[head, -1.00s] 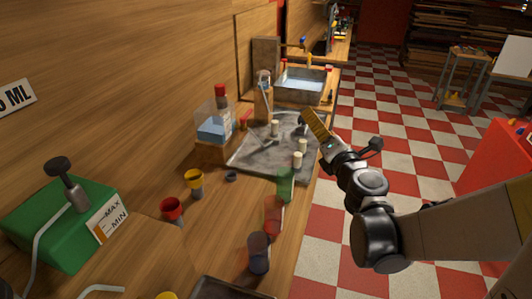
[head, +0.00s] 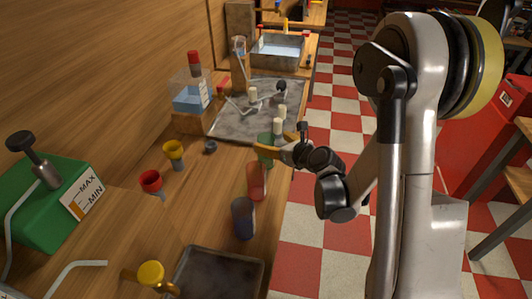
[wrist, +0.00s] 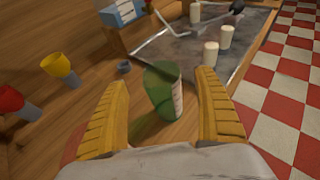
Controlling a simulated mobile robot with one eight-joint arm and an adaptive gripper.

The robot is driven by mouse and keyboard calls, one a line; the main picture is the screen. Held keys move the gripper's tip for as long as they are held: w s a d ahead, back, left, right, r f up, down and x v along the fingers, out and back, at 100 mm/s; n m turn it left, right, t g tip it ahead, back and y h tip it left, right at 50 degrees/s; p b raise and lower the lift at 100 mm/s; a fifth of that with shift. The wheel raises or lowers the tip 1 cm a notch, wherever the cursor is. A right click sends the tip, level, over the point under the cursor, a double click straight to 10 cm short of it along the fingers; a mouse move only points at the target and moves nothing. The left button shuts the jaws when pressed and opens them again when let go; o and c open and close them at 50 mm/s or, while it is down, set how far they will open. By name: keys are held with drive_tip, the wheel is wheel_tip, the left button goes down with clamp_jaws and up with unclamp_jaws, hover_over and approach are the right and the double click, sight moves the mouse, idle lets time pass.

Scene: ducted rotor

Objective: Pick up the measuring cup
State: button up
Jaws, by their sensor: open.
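A translucent green cup (wrist: 158,90) with a pale marked strip stands upright on the wooden bench; the head view shows it (head: 265,150) partly behind my gripper. A red cup (head: 256,181) and a dark blue cup (head: 243,218) of similar shape stand nearer along the bench edge. I cannot tell which of these is the measuring cup. My gripper (wrist: 162,80) is open and empty, its yellow fingers spread to either side of the green cup in the wrist view. Whether the fingers are level with the cup or short of it is unclear.
A grey tray (head: 232,130) with pale cylinders lies beyond the green cup. Yellow (head: 174,152) and red (head: 151,182) funnel-like pieces and a small dark ring (head: 210,147) are at left. A green box (head: 50,200) and dark tray (head: 215,275) are nearer. Open floor lies right.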

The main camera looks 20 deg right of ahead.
sight(267, 139)
drive_tip(key=b+x, duration=0.1)
drive_tip(key=x, duration=0.3)
drive_tip(key=shift+w+f+b, duration=0.15)
drive_tip(key=shift+w+b, duration=0.2)
drive_tip(key=c, duration=1.5)
